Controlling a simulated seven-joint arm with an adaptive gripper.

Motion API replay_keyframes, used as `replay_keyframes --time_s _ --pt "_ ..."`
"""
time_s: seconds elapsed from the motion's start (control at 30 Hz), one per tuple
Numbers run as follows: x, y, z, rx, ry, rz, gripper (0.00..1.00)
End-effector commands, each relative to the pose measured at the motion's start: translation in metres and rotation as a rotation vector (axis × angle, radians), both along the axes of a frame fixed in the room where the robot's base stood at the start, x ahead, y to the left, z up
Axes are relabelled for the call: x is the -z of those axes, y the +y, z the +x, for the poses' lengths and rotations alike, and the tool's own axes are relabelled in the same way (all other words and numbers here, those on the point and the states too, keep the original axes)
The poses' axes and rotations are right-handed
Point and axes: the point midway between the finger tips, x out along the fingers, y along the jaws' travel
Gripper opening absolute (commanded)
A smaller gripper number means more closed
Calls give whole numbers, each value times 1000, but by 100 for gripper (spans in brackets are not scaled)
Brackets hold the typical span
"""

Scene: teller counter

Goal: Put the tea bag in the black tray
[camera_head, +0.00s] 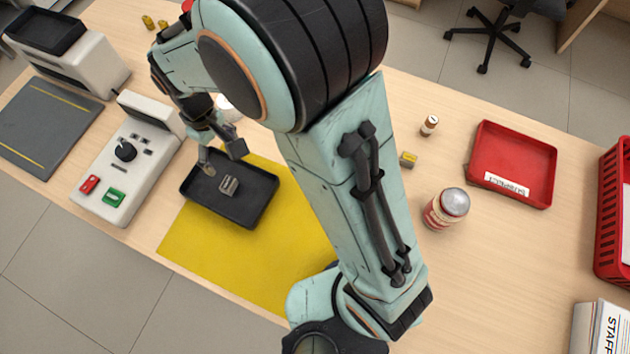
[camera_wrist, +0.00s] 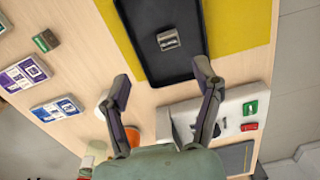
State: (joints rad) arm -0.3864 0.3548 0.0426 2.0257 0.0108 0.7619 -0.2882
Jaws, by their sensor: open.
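The black tray (camera_head: 258,207) lies on a yellow mat, and it also shows at the top of the wrist view (camera_wrist: 140,12). A small grey-brown item (camera_head: 229,185) lies inside it; it also shows in the wrist view (camera_wrist: 168,40), with a silvery top. I cannot tell what it is. My gripper (camera_head: 222,156) is open over the far edge of the tray. In the wrist view its fingers (camera_wrist: 163,84) are spread with nothing between them. I cannot tell whether either is the tea bag.
A grey control box (camera_head: 126,165) with red and green buttons stands left of the tray. A small green-brown block (camera_wrist: 46,40) lies near the packets. My arm hides the middle counter.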

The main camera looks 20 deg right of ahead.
Motion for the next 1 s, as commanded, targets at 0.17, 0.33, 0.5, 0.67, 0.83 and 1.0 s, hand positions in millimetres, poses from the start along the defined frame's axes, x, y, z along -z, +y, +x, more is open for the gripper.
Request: replay_keyframes --time_s 0.17,0.33,0.5,0.67,0.83,1.0 --pt "-63 -66 -56 240 0 21 65" --pt "-89 -107 -127 456 15 41 65" --pt "-91 -121 -171 576 26 52 65" --pt "-90 -123 -181 605 31 54 65" --pt "-90 -123 -181 603 30 53 65" --pt "-90 -123 -180 602 29 54 65"
